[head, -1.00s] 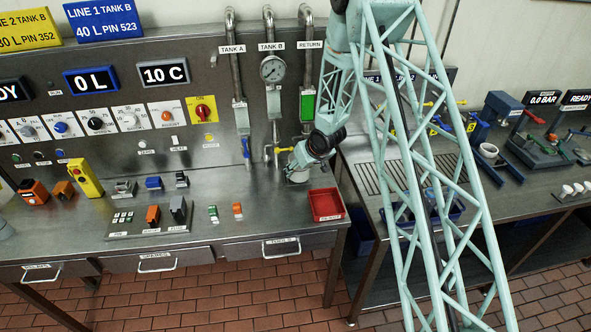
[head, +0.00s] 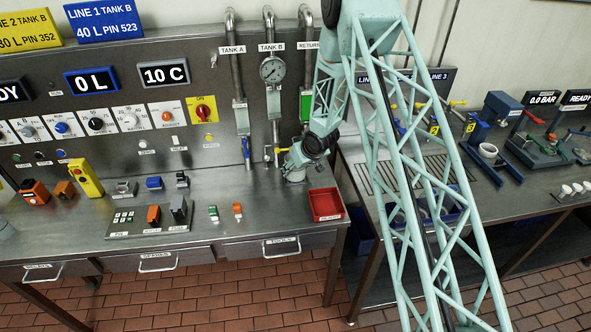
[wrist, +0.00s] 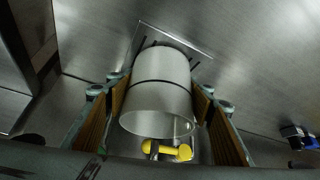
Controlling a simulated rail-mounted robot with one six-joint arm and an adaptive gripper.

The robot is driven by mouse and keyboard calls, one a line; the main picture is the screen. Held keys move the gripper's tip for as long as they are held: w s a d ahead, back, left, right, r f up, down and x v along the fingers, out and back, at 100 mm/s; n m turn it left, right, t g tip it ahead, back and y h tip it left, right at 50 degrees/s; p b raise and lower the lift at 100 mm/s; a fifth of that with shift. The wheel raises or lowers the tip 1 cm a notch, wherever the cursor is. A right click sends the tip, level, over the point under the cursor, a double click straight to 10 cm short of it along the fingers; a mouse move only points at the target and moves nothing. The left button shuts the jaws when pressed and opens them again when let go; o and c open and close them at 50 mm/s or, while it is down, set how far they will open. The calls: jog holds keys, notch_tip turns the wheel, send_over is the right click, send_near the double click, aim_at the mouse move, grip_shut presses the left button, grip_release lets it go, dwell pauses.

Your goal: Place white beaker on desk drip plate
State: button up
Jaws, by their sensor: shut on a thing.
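The white beaker (wrist: 158,95) is a pale, open cylinder with a dark line around it, held between the brown pads of my gripper (wrist: 160,110) in the wrist view. The desk drip plate (wrist: 178,39) is a slotted metal plate on the desk, partly hidden behind the beaker. I cannot tell whether the beaker touches the plate. In the head view my gripper (head: 294,173) is low over the desk, in front of the Tank B pipe. There, the gripper and wrist mostly hide the beaker and the plate.
A yellow valve handle (wrist: 170,151) is close to the beaker's rim in the wrist view. A red tray (head: 326,204) lies right of my gripper. Small green (head: 213,213) and orange (head: 237,209) items lie to the left.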

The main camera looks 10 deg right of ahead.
jog(key=shift+f, duration=0.2)
jog(key=o, duration=0.8)
jog(key=shift+o, duration=0.2)
jog(key=shift+r, duration=0.25)
jog(key=shift+s+d+r, duration=0.15)
jog(key=shift+s+r, duration=0.2)
jog(key=shift+r, duration=0.2)
jog(key=v, duration=1)
jog(key=shift+s+r, duration=0.15)
jog(key=shift+r, duration=0.1)
